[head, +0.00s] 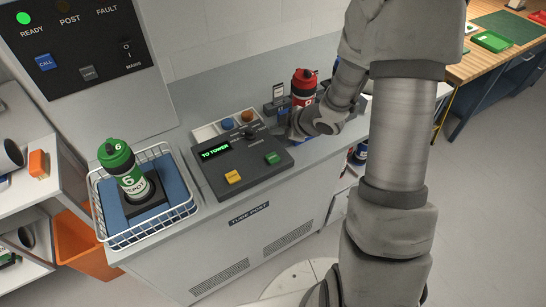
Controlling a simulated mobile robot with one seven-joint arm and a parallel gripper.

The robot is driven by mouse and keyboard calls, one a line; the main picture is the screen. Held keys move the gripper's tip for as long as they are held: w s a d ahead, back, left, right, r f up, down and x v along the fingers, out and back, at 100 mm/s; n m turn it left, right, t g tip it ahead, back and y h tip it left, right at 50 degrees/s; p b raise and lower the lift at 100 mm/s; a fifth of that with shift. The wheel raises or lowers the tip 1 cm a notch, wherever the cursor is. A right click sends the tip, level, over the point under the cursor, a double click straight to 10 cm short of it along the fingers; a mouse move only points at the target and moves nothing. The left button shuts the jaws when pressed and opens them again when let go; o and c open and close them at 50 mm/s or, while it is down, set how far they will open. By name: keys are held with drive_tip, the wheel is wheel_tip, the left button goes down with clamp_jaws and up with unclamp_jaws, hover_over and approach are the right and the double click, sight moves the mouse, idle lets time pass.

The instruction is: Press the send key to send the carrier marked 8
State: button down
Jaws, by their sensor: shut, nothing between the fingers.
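A dark console (212,171) on the white tube-post cabinet has a lit display (215,151) reading "TO TOWER". It carries a yellow key (233,177), a green key (272,158) and a dark knob; the key lettering is too small to read. A red-capped carrier (304,80) stands behind my wrist; its marking is mostly hidden. No 8 is legible. A green-capped carrier marked 6 (127,170) stands in a wire basket. My gripper (291,131) is shut and empty at the console's right edge, right of the green key; its fingers are hard to make out.
A wall panel (85,45) shows a green READY light, with POST and FAULT lamps unlit. The wire basket (188,209) stands left of the console. A tray (205,134) with blue and orange items lies behind it. My arm hides the cabinet's right part.

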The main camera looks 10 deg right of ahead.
sight(276, 159)
wheel_tip(276, 159, down, 9)
drive_tip(key=b, duration=0.8)
drive_tip(key=shift+r, duration=0.1)
idle(1.9)
drive_tip(key=shift+f+b, duration=0.45)
